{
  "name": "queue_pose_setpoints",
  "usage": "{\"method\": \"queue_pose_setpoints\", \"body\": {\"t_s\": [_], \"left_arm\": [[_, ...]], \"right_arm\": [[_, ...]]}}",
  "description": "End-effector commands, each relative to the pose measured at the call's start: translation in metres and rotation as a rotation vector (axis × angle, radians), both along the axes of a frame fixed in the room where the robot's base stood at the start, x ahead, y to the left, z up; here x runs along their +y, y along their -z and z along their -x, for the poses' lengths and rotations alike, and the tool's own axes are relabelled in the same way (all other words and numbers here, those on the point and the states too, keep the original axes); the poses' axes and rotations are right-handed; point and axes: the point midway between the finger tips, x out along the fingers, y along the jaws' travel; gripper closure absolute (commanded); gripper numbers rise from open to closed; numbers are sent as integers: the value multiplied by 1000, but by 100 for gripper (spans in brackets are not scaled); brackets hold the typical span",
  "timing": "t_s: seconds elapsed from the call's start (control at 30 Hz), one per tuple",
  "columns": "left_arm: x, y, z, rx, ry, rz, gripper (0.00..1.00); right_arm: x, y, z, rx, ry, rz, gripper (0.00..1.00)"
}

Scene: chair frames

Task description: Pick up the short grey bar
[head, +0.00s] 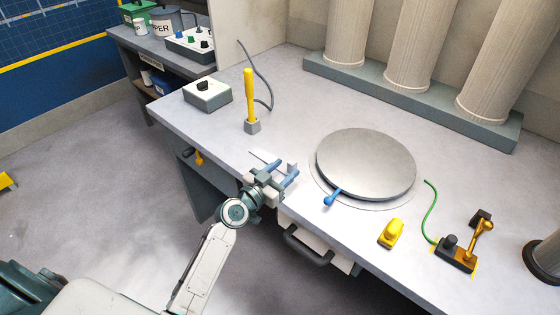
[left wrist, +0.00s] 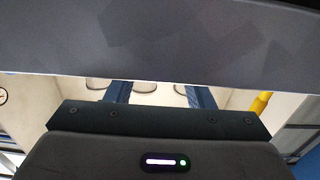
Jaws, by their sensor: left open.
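My left gripper (head: 286,171) is over the front edge of the table in the head view, its two blue fingers apart and pointing toward the back right. A small grey piece (head: 292,167) shows by the fingertips. A thin light-grey strip (head: 257,155) lies just left of the fingers, partly hidden by them. I cannot tell which of these is the short grey bar, or whether a finger touches either. My right gripper is not in view.
On the table (head: 345,235), a round metal plate (head: 366,163) with a blue-handled lever (head: 332,197) stands right of the gripper. A yellow-handled tool (head: 249,98) stands behind it in a grey block. A yellow piece (head: 391,233) is front right. A drawer handle (head: 306,250) juts out below.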

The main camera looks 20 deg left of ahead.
Motion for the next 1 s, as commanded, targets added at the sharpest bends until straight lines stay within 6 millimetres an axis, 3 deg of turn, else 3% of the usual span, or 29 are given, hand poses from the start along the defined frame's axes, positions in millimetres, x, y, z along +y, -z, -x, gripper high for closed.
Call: {"method": "queue_pose_setpoints", "body": {"t_s": [0.1,0.23,0.53,0.77,1.0], "left_arm": [[-9,-6,-19,1,0,5,52],[-13,-3,-33,1,0,2,52],[-15,-1,-37,0,0,1,52],[-15,-1,-37,0,0,1,97],[-15,-2,-37,-1,0,0,100]], "right_arm": [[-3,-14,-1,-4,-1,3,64],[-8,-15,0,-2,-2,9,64],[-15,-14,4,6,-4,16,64],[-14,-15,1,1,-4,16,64],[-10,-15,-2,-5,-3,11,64]]}}
